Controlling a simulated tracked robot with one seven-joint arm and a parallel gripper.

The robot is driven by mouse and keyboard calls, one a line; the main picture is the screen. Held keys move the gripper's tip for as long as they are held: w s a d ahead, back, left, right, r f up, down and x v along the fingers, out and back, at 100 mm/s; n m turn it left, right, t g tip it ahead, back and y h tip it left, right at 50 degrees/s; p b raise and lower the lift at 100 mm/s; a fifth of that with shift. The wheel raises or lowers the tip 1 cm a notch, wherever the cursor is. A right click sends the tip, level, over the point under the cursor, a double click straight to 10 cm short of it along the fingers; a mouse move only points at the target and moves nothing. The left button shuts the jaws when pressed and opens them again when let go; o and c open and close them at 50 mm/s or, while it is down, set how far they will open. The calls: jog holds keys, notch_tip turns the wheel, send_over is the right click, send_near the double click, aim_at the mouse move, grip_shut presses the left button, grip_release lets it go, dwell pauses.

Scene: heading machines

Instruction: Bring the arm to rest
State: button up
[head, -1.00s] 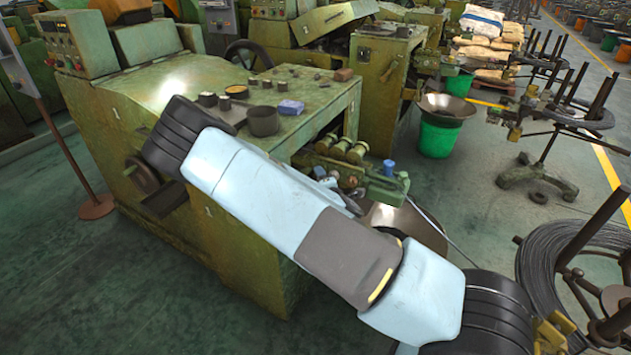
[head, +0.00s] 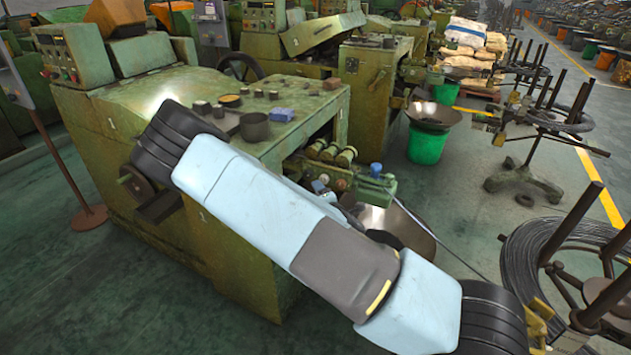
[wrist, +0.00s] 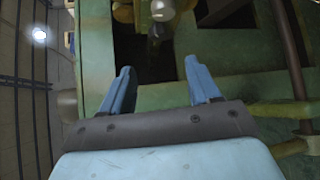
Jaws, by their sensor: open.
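My gripper (wrist: 160,85) shows in the wrist view with its two blue fingers spread apart and nothing between them. It faces green machine parts (wrist: 240,62) with a dark opening behind. In the head view my light-blue arm reaches across the front of a green heading machine (head: 240,255), from upper left to lower right.
A metal bowl (head: 398,222) lies behind my arm. A wire coil stand (head: 540,265) is close at the right. A green bucket (head: 427,144) stands farther back. Floor is clear at lower left.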

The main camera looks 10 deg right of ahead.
jog(key=s+d+r+m+g+h, duration=0.1)
jog(key=s+d+r+m+g, duration=0.25)
jog(key=r+m, duration=0.5)
jog(key=s+d+r+m+g+h, duration=0.25)
jog(key=d+r+m+g, duration=0.2)
jog(key=r+m, duration=0.4)
jog(key=s+d+r+m, duration=0.1)
jog(key=s+r, duration=0.5)
jog(key=s, duration=0.3)
jog(key=s+d+r+m+g, duration=0.1)
jog(key=s+r+m, duration=0.1)
jog(key=s+r, duration=0.4)
jog(key=s+d+r+m+g, duration=0.1)
jog(key=s+d+r+m, duration=0.1)
jog(key=s+r, duration=0.5)
jog(key=s, duration=0.5)
jog(key=shift+s+y, duration=0.35)
jog(key=shift+d, duration=0.15)
jog(key=shift+c, duration=0.2)
